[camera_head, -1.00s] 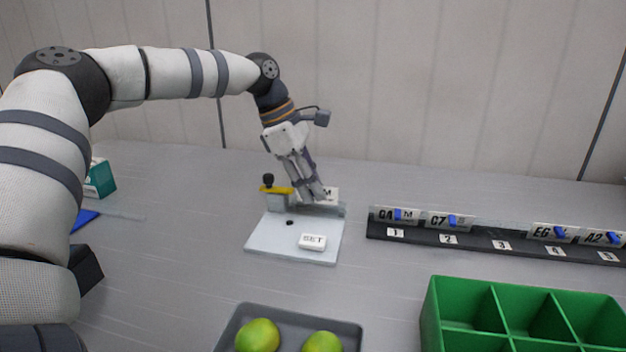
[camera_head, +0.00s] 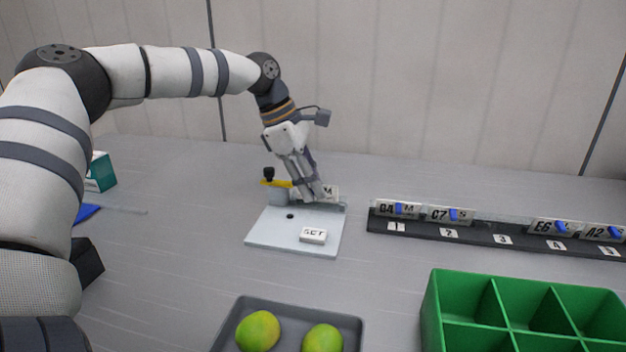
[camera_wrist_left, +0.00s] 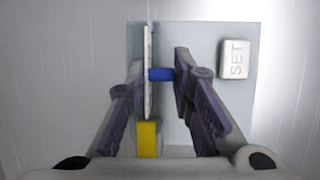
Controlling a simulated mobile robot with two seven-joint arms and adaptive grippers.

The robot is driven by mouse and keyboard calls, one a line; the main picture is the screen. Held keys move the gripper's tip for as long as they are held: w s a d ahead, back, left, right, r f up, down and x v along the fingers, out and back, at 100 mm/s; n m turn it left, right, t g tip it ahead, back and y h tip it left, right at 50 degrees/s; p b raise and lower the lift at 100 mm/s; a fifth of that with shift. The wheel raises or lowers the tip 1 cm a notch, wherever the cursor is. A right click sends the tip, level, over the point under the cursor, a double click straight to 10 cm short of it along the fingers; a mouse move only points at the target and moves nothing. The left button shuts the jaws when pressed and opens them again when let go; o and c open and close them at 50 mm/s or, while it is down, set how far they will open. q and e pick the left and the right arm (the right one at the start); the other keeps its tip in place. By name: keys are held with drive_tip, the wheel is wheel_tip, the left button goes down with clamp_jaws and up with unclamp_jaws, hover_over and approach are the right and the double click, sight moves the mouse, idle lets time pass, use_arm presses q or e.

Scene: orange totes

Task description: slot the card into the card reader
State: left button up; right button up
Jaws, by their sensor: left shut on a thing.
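The card reader (camera_head: 275,237) is a pale base plate with a raised back part, a white SET block and a yellow lever with a black knob at its left. My left gripper (camera_head: 317,195) points down over the back of the reader. It is shut on the card (camera_head: 332,191), a white plate lettered with an M, held upright. In the left wrist view the card (camera_wrist_left: 148,85) appears edge-on, with its blue tab (camera_wrist_left: 161,74) between the fingers (camera_wrist_left: 160,70). The fingers hide much of the card in the head view; I cannot tell how deep its lower edge sits.
A dark rack (camera_head: 480,239) with numbered places and several tabbed cards stands at right; place 3 is empty. A green divided bin (camera_head: 432,305) is at front right. A grey tray (camera_head: 288,305) with two green fruits is at front centre. A teal box (camera_head: 102,175) stands at left.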

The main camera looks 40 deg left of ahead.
use_arm(q)
drive_tip(key=shift+f, duration=0.65)
drive_tip(key=o, duration=1)
drive_tip(key=shift+c, duration=0.2)
drive_tip(key=v, duration=1.2)
